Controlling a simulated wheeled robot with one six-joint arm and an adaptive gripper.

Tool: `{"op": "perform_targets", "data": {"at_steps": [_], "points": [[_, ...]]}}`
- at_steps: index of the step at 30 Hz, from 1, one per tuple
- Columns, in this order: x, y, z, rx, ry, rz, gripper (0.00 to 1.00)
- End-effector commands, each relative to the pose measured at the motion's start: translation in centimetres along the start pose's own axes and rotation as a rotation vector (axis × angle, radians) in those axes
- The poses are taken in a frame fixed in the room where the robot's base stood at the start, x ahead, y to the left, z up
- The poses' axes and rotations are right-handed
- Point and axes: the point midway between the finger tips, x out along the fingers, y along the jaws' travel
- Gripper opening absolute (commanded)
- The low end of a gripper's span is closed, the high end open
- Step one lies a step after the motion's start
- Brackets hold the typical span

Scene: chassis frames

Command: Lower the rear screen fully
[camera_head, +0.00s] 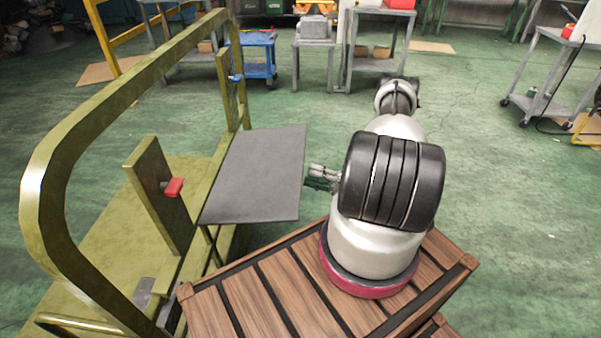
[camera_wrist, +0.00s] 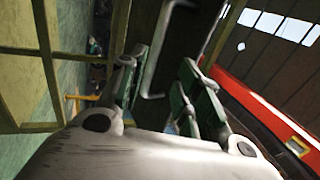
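A flat grey screen (camera_head: 255,175) is joined to the right side of an olive-yellow frame (camera_head: 52,150). It stands out towards my arm at a slant; its exact angle is hard to tell. My gripper (camera_head: 322,178) is just right of the screen's right edge. In the wrist view my gripper (camera_wrist: 160,105) has its green-padded fingers spread apart. A bent grey rod handle (camera_wrist: 150,75) shows beyond and between the fingers, in front of a dark panel (camera_wrist: 186,35). I cannot tell whether the fingers touch the handle.
A red block (camera_head: 173,187) sits on an upright olive plate of the frame. A slatted wooden platform (camera_head: 290,290) lies under my arm. Carts (camera_head: 255,58) and benches stand at the back. Green floor (camera_head: 510,210) is clear to the right.

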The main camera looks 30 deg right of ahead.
Motion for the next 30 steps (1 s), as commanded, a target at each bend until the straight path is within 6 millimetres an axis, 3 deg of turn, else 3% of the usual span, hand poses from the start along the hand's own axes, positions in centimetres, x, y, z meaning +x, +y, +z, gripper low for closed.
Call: {"op": "perform_targets", "data": {"at_steps": [3, 9, 30], "points": [[-2.6, 0.0, -0.1, -0.003, 0.003, 0.000, 0.34], [-5.1, 0.0, 0.0, -0.002, 0.000, 0.000, 0.34], [-5.6, 0.0, 0.0, 0.026, -0.001, 0.001, 0.34]]}}
